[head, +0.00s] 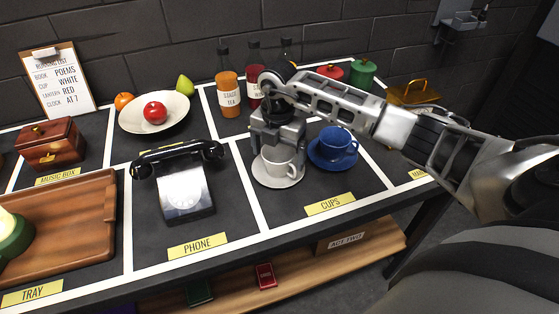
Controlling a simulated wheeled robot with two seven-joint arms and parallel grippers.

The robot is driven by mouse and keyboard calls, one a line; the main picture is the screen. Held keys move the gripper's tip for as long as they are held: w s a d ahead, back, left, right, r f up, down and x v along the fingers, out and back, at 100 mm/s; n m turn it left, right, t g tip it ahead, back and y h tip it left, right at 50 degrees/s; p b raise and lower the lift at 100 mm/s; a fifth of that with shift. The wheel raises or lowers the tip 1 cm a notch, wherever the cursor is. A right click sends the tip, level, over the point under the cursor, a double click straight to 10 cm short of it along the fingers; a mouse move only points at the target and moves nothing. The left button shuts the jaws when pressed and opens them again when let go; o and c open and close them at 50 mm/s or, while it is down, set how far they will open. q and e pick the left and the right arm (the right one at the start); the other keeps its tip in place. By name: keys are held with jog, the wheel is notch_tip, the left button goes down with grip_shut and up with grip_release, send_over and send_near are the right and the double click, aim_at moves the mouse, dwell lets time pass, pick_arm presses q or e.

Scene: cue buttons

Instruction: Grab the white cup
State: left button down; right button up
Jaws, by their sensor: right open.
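The white cup (281,163) stands upright on a white saucer (262,178) in the section labelled CUPS. My right gripper (278,146) reaches in from the right and points down at the cup, with its open fingers at the cup's rim. The gripper hides part of the cup's upper side, and I cannot tell whether the fingers touch it. My left gripper is not in view.
A blue cup (336,139) on a blue saucer stands close on the right. A black phone (185,190) is on the left. Bottles (228,95) and a fruit bowl (152,112) stand behind. The table is clear in front, around the CUPS label (330,204).

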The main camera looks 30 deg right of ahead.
jog(key=c, duration=1.1)
jog(key=shift+r, duration=0.2)
